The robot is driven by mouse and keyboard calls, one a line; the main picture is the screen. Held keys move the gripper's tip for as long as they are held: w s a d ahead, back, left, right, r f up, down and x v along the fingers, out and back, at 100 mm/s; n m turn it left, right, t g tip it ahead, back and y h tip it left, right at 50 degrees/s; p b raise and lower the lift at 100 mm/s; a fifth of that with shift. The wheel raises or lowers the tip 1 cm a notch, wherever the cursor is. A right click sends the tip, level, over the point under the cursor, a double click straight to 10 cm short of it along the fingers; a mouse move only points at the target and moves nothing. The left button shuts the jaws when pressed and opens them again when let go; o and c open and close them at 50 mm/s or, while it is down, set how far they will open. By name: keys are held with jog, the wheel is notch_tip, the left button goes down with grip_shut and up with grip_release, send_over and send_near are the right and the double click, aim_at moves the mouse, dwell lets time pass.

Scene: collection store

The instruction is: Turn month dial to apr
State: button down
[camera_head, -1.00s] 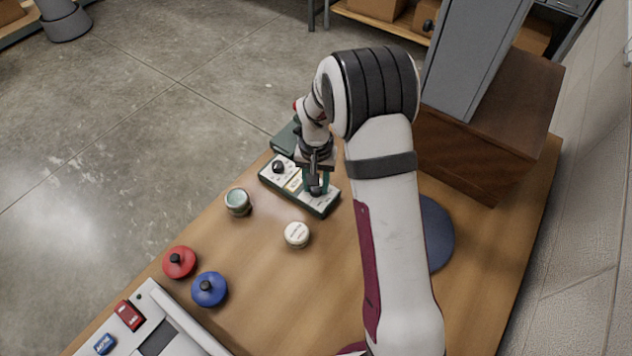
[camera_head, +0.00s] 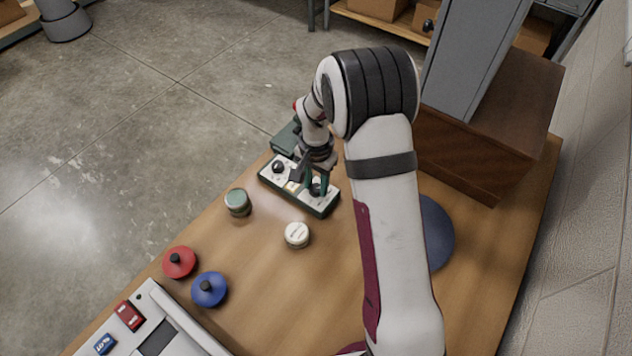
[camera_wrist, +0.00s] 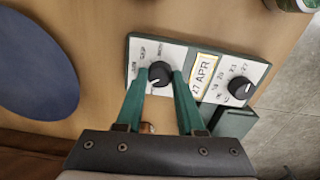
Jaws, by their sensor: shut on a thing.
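The dial box (camera_head: 300,201), white-topped with green sides, lies near the table's far edge; it also shows in the wrist view (camera_wrist: 180,52). My gripper (camera_wrist: 160,82) points down with its green fingers on either side of a black knob (camera_wrist: 160,70), shut on it. Small month lettering surrounds this knob, partly too small to read. The window (camera_wrist: 205,74) beside it reads "27 APR". A second black knob (camera_wrist: 240,87), ringed by numbers, is free at the other end of the box. In the head view my gripper (camera_head: 318,190) partly hides the held knob.
A green-topped jar (camera_head: 238,202) and a white-lidded jar (camera_head: 297,235) stand close to the box. Red (camera_head: 179,262) and blue (camera_head: 209,289) knobbed lids lie at the lower left. A blue disc (camera_head: 438,232) and a wooden cabinet (camera_head: 475,160) are right of my arm.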

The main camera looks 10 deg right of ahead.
aim_at(316, 188)
jog(key=shift+s, duration=0.1)
jog(key=c, duration=0.5)
grip_release()
notch_tip(316, 188, up, 16)
jog(key=shift+f, duration=0.1)
jog(key=s, duration=0.9)
jog(key=s+r+n+y, duration=0.1)
jog(key=s, duration=0.9)
jog(key=s+r+n, duration=0.1)
jog(key=s, duration=0.9)
jog(key=shift+s+a+r+y, duration=0.1)
jog(key=shift+a+r+y, duration=0.15)
jog(key=shift+a+y, duration=0.15)
